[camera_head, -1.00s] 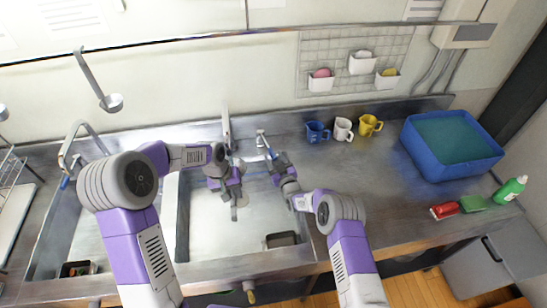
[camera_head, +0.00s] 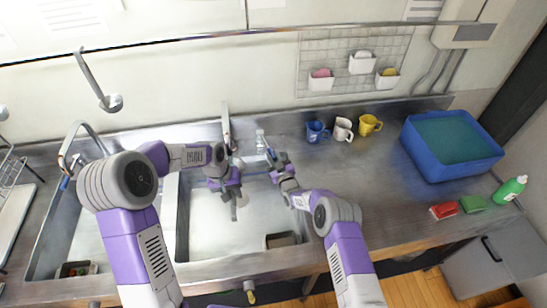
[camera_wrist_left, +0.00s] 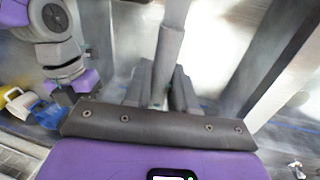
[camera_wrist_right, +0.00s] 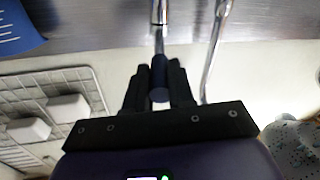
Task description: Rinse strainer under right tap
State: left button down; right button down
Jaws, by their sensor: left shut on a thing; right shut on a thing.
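My left gripper (camera_head: 233,187) is over the right sink basin, shut on the strainer's grey handle. The strainer handle (camera_wrist_left: 170,48) stands between its fingers in the left wrist view. The strainer's bowl is mostly hidden; a small pale patch shows behind the gripper near the tap. The right tap (camera_head: 227,124) rises at the back edge of this basin. My right gripper (camera_head: 276,166) is shut on the tap's dark blue lever, which sits between its fingers in the right wrist view (camera_wrist_right: 160,78). I cannot tell clearly whether water runs.
Blue (camera_head: 316,131), white (camera_head: 342,129) and yellow (camera_head: 369,125) mugs stand right of the basin. A blue tub (camera_head: 445,172), green bottle (camera_head: 511,189), and red (camera_head: 443,211) and green (camera_head: 473,203) sponges lie further right. A left tap (camera_head: 82,133) stands over the left basin.

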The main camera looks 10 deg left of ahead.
jog(key=shift+s+a+m+t+h, duration=0.2)
jog(key=shift+a+m+t+h, duration=0.05)
jog(key=shift+a+m+h, duration=0.25)
jog(key=shift+s+a+m+t+h, duration=0.25)
jog(key=shift+a+m+t+h, duration=0.1)
jog(key=shift+a+h, duration=0.25)
jog(key=shift+s+a+m+t+h, duration=0.2)
jog(key=shift+a+m+h, duration=0.25)
jog(key=shift+h, duration=0.15)
jog(key=c, duration=1)
grip_release()
jog(key=shift+a, duration=0.1)
jog(key=shift+o, duration=0.2)
jog(key=v, duration=1.2)
pick_arm(q)
jog(key=s+d+b, duration=0.2)
jog(key=s+d, duration=0.3)
jog(key=d, duration=0.1)
pick_arm(e)
jog(key=shift+f, duration=0.95)
